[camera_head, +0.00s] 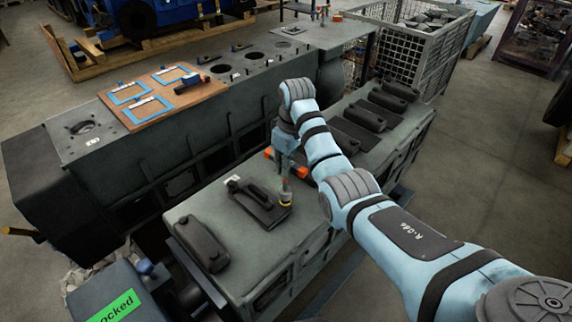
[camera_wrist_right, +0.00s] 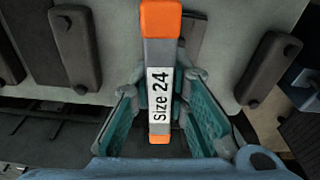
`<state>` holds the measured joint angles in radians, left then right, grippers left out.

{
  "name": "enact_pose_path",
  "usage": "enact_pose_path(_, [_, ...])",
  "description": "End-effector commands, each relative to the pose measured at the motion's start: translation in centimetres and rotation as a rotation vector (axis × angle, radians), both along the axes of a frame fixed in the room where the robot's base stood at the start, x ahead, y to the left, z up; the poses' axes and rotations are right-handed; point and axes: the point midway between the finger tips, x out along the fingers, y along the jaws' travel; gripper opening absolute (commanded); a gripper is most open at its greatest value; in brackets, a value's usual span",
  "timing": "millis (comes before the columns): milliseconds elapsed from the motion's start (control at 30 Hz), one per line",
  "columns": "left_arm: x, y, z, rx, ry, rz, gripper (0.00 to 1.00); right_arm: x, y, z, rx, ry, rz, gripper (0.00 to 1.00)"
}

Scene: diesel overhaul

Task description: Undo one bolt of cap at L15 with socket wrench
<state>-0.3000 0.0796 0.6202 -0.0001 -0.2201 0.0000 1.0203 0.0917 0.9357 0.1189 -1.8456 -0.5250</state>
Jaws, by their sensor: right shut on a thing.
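My right gripper (camera_head: 286,160) is shut on the socket wrench, with its teal finger pads on both sides of it. In the wrist view the wrench (camera_wrist_right: 160,70) is a grey bar with orange ends and a "Size 24" label. In the head view its lower end (camera_head: 285,197) points down beside a dark cap (camera_head: 258,205) on the grey engine top. Another dark cap (camera_head: 201,244) lies to the left. I cannot read which cap is L15, and contact between socket and bolt cannot be told. My left gripper is not in view.
Several more dark caps (camera_head: 367,117) line the engine's far end. Behind stands a long dark block with a brown board (camera_head: 162,92) carrying blue frames. A green "locked" sign (camera_head: 113,309) is at the lower left. A wire-mesh crate (camera_head: 405,50) stands at the back.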

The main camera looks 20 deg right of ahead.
Motion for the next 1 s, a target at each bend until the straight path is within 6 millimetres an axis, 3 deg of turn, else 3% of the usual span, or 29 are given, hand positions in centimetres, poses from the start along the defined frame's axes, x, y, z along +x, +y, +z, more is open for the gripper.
enact_pose_path(533, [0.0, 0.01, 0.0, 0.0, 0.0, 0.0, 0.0, 0.09, 0.24, 0.07, 0.008, 0.002, -1.059, 0.0])
enact_pose_path(667, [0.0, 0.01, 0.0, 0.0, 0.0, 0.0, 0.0, 0.09, 0.23, 0.06, 0.008, 0.002, -1.155, 0.0])
enact_pose_path(1000, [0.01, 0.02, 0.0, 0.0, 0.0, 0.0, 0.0, -0.02, 0.09, 0.06, 0.009, 0.002, -1.156, 0.0])
